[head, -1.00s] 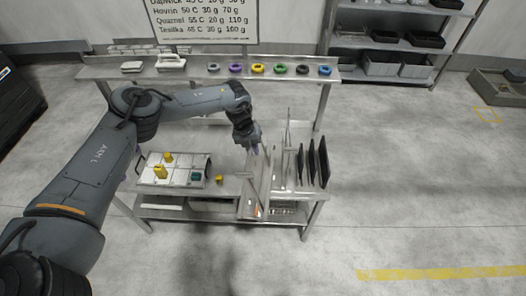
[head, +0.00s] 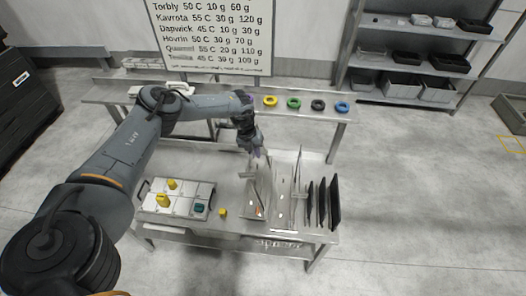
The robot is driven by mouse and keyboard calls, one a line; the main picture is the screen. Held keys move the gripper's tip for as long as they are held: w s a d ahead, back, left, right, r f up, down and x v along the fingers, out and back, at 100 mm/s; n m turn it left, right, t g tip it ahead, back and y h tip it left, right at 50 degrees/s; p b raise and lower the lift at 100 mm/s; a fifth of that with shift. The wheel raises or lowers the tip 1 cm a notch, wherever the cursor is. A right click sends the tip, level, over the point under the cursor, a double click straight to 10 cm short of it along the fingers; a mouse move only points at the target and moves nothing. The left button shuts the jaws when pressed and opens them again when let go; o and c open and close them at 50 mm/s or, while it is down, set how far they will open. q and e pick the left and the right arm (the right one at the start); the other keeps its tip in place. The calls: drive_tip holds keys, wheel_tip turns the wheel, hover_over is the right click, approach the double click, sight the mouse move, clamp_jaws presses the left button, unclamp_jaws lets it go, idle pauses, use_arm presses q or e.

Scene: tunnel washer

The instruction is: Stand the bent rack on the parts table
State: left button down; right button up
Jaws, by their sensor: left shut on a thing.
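My left gripper (head: 256,153) is shut at the top of a thin, pale grey panel, which looks like the bent rack (head: 256,197). The rack stands close to upright over the middle of the metal parts table (head: 228,184). I cannot tell whether its lower edge touches the tabletop. A small orange-red mark shows near its bottom. My right gripper is not in view.
Right of the rack stand thin grey uprights (head: 299,180) and several dark plates (head: 334,203). Left of it are a small yellow piece (head: 223,212) and a white tray (head: 180,206) with yellow and teal parts. A shelf with coloured rings (head: 294,103) runs behind.

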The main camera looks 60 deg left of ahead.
use_arm(q)
wheel_tip(320, 180, down, 6)
drive_tip(key=s+b, duration=0.1)
drive_tip(key=b, duration=0.4)
drive_tip(key=shift+s+a+b, duration=0.35)
drive_tip(key=shift+a, duration=0.1)
idle(0.3)
idle(0.4)
drive_tip(key=shift+f, duration=0.2)
drive_tip(key=shift+f, duration=0.3)
idle(0.8)
drive_tip(key=shift+f, duration=0.15)
idle(0.4)
